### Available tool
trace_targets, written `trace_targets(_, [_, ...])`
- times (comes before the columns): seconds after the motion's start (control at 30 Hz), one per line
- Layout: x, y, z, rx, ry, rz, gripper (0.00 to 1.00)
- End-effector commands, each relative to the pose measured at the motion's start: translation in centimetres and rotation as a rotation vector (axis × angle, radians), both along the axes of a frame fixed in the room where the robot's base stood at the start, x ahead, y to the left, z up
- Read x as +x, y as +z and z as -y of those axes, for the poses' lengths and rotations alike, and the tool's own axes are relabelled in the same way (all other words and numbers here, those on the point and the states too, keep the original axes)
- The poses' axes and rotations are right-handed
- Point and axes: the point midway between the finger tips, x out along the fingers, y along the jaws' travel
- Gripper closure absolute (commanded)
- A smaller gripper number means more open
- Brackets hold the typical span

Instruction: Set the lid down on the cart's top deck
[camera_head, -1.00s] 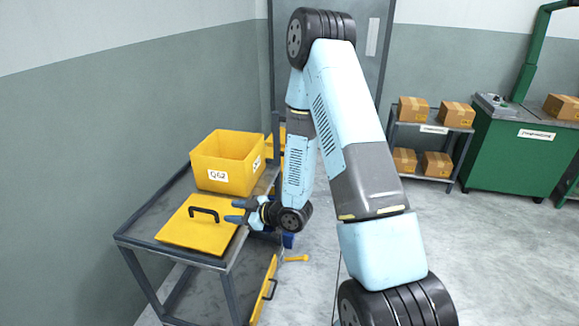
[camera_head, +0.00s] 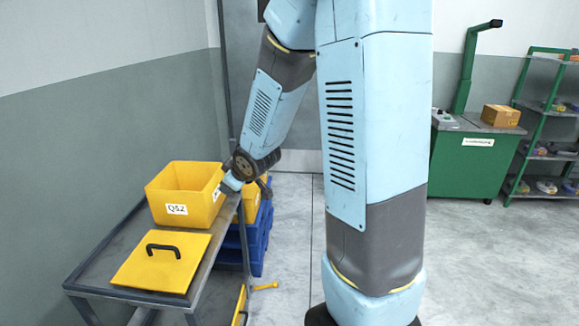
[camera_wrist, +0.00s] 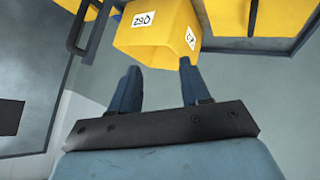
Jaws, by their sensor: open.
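The lid (camera_head: 150,274) is a flat yellow plate with a black arched handle (camera_head: 163,248). In the head view it lies flat on the front part of the cart's grey top deck (camera_head: 112,247).
Blue crates (camera_head: 245,243) stand to the right of the cart. Another yellow panel (camera_head: 240,306) shows below the deck. A green cabinet (camera_head: 465,160) with a carton (camera_head: 501,116) on it stands at the back right. The floor between is clear.

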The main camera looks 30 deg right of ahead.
Motion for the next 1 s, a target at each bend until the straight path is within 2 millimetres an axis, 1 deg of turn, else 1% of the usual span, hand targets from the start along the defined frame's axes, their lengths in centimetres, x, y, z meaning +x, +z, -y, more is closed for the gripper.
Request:
trace_targets(0.03, [-0.7, 1.5, 0.6, -0.003, -0.036, -0.003, 0.53])
trace_targets(0.1, [-1.8, 3.0, 1.4, -0.004, -0.088, -0.023, 0.53])
trace_targets(0.27, [-4.8, 6.4, 3.0, 0.007, -0.205, -0.066, 0.53])
trace_targets(0.37, [-7.0, 8.3, 3.7, 0.023, -0.277, -0.097, 0.53])
trace_targets(0.5, [-10.5, 10.7, 4.5, 0.062, -0.371, -0.139, 0.53])
trace_targets(0.67, [-15.0, 13.1, 5.0, 0.119, -0.466, -0.194, 0.53])
trace_targets(0.8, [-19.2, 14.7, 5.0, 0.179, -0.536, -0.249, 0.53])
trace_targets(0.9, [-22.2, 15.6, 4.7, 0.223, -0.574, -0.287, 0.53])
trace_targets(1.0, [-24.7, 16.2, 4.4, 0.261, -0.602, -0.324, 0.53])
